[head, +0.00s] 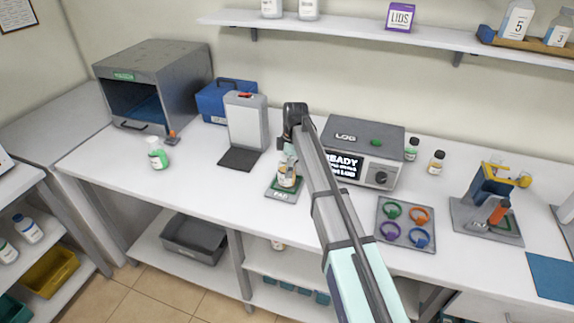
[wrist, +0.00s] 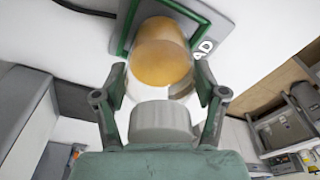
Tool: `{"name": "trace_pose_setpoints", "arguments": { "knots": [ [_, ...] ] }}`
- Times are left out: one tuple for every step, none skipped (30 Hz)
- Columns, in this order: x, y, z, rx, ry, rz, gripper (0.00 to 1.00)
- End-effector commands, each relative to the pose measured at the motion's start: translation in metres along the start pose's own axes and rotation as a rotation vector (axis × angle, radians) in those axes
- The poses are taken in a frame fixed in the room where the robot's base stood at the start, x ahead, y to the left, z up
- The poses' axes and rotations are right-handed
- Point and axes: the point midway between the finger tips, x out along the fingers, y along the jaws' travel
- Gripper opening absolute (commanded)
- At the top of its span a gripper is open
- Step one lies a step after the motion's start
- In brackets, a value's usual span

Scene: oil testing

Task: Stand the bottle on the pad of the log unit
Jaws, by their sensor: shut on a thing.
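The bottle, with amber contents and a pale cap, is at the middle of the head view (head: 287,181). It also fills the upper middle of the wrist view (wrist: 162,55). My gripper (wrist: 160,80) has its two fingers on either side of the bottle and is shut on it. The bottle is over the grey pad (head: 281,195) marked PAD, whose green edging shows in the wrist view (wrist: 128,30). I cannot tell whether its base touches the pad. The log unit (head: 345,134), a grey box with a lit screen reading READY, stands behind and right, partly hidden by my arm.
A grey upright panel (head: 248,124) with a dark base stands left of the pad. A green-filled bottle (head: 158,156) stands further left. A tray of coloured rings (head: 406,227) lies right of my arm. Two small bottles (head: 436,163) stand right of the log unit.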

Motion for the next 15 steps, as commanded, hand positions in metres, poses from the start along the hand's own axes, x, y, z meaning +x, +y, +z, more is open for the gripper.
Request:
{"name": "trace_pose_setpoints", "arguments": {
  "knots": [
    [-0.0007,0.0003,-0.0002,0.000,0.000,0.001,0.16],
    [-0.0008,0.0004,-0.0002,0.000,0.000,0.001,0.16],
    [-0.0009,0.0004,-0.0002,0.000,0.000,0.001,0.16],
    [-0.0009,0.0004,-0.0002,0.000,0.000,0.001,0.16],
    [-0.0009,0.0004,-0.0002,0.000,0.000,0.001,0.16],
    [-0.0004,0.0004,-0.0001,0.000,0.000,0.001,0.16],
    [0.0003,0.0004,0.0000,0.000,0.000,0.001,0.16],
    [0.0012,0.0003,0.0001,0.000,0.000,0.001,0.16],
    [0.0024,0.0003,0.0002,0.000,0.000,0.001,0.16],
    [0.0024,0.0003,0.0003,0.000,0.000,0.001,0.78],
    [0.0021,0.0003,0.0002,0.000,0.000,0.001,0.88],
    [0.0020,0.0003,0.0002,0.000,0.000,0.001,0.96],
    [0.0020,0.0003,0.0002,0.000,0.000,0.001,0.96],
    [0.0019,0.0003,0.0002,0.000,0.000,0.001,0.96],
    [0.0019,0.0003,0.0002,0.000,0.000,0.001,0.96]
  ]
}}
